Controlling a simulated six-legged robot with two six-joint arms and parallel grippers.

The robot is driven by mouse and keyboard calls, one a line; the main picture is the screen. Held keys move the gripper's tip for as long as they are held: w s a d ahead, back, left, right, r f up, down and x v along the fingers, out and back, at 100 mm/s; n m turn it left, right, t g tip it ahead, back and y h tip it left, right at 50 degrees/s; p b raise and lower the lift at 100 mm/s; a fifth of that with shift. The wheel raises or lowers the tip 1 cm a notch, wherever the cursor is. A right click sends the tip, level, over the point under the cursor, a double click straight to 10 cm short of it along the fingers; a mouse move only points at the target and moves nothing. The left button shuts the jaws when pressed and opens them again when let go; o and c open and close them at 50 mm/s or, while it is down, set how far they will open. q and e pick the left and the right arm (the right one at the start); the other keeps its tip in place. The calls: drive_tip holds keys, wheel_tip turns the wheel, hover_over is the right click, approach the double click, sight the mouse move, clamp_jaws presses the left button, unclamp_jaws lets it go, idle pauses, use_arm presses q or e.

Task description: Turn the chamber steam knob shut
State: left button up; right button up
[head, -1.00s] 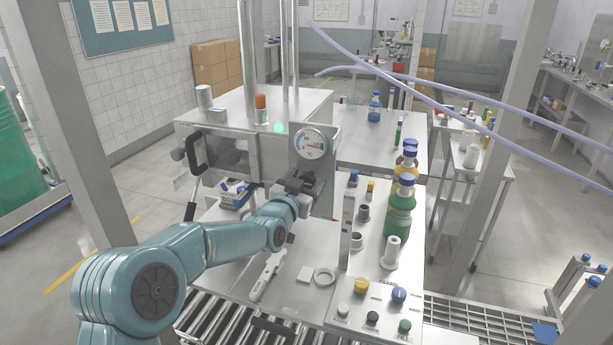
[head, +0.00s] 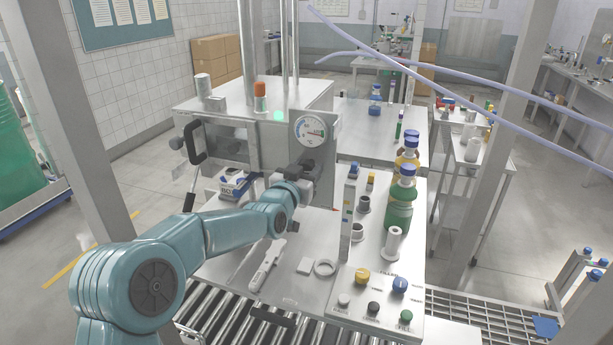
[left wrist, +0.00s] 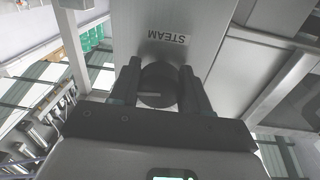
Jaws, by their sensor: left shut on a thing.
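The steam knob (left wrist: 157,86) is dark and round with a light pointer line. It sits on a metal panel below an upside-down STEAM label (left wrist: 169,37) in the left wrist view. My left gripper (left wrist: 158,92) has a finger on each side of the knob and is shut on it. In the head view my left gripper (head: 308,168) is at the chamber's front panel, just under the round dial gauge (head: 311,130), and hides most of the knob. The steel chamber (head: 270,125) stands behind. My right gripper is not in view.
A control panel with a yellow knob (head: 362,276) and a blue knob (head: 399,286) lies to the right. Green and amber bottles (head: 398,212) stand behind it. A white handheld tool (head: 267,264) and a ring (head: 325,267) lie on the bench. A black door handle (head: 194,143) juts out left.

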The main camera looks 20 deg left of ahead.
use_arm(q)
drive_tip(key=n+b, duration=0.8)
drive_tip(key=b, duration=0.2)
drive_tip(key=shift+f+t, duration=0.15)
drive_tip(key=shift+t, duration=0.15)
drive_tip(key=shift+d+n+b, duration=0.1)
drive_tip(key=shift+n+b, duration=0.4)
drive_tip(key=shift+n, duration=0.1)
drive_tip(key=n+b, duration=0.2)
drive_tip(key=n, duration=0.1)
drive_tip(key=shift+n+y, duration=0.3)
drive_tip(key=shift+n, duration=0.1)
drive_tip(key=shift+r+n+b, duration=0.2)
drive_tip(key=shift+n+b, duration=0.05)
drive_tip(key=shift+n, duration=0.8)
drive_tip(key=shift+r+n+b, duration=0.15)
drive_tip(key=shift+n+b, duration=0.05)
drive_tip(key=shift+n, duration=0.85)
drive_tip(key=o, duration=1)
